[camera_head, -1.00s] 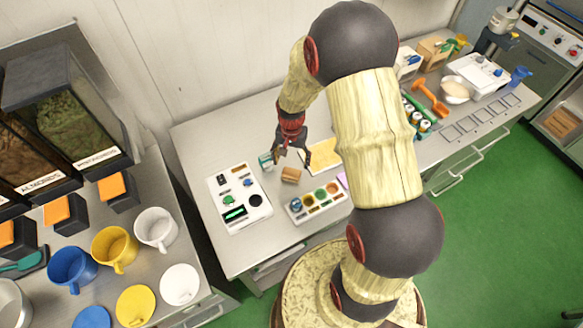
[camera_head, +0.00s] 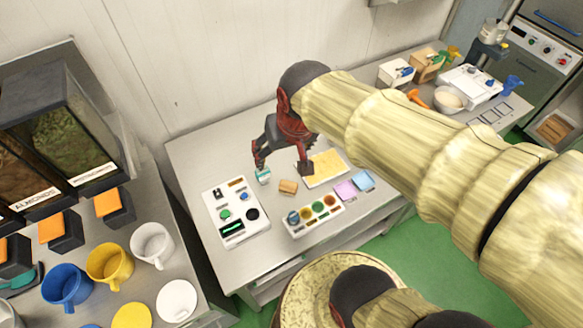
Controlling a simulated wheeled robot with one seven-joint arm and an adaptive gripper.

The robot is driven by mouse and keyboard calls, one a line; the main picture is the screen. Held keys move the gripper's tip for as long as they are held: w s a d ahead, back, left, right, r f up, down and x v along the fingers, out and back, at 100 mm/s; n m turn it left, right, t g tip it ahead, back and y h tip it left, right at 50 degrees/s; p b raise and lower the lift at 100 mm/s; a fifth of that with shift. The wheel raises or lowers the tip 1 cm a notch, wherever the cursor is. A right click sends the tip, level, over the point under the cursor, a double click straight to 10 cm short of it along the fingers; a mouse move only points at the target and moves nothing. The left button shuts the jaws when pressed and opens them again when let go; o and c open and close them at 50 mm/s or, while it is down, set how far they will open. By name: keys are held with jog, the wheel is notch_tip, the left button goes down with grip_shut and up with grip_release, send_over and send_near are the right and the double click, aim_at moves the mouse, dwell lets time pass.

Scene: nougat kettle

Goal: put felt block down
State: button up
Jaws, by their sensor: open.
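A small brown block (camera_head: 288,187), which looks like the felt block, lies on the steel table (camera_head: 190,150) between a white control panel and a yellow sheet. My gripper (camera_head: 282,166) is above and just behind it, with its two dark fingers spread wide and nothing visible between them. The block appears apart from the fingers; the exact height of the gripper above the table is hard to tell. A small teal and white item (camera_head: 263,175) stands by the left fingertip; I cannot tell whether they touch.
The white control panel (camera_head: 222,197) lies to the left, a white tray of coloured cups (camera_head: 301,230) in front, and the yellow sheet (camera_head: 325,168) to the right. Mugs stand on the left counter.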

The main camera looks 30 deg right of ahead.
jog(key=s+a+r+n+t, duration=0.1)
jog(key=s+r+n, duration=0.1)
jog(key=s, duration=0.5)
jog(key=shift+s+a+r, duration=0.2)
jog(key=shift+a+r, duration=0.2)
jog(key=shift+r, duration=0.4)
jog(key=shift+f, duration=0.1)
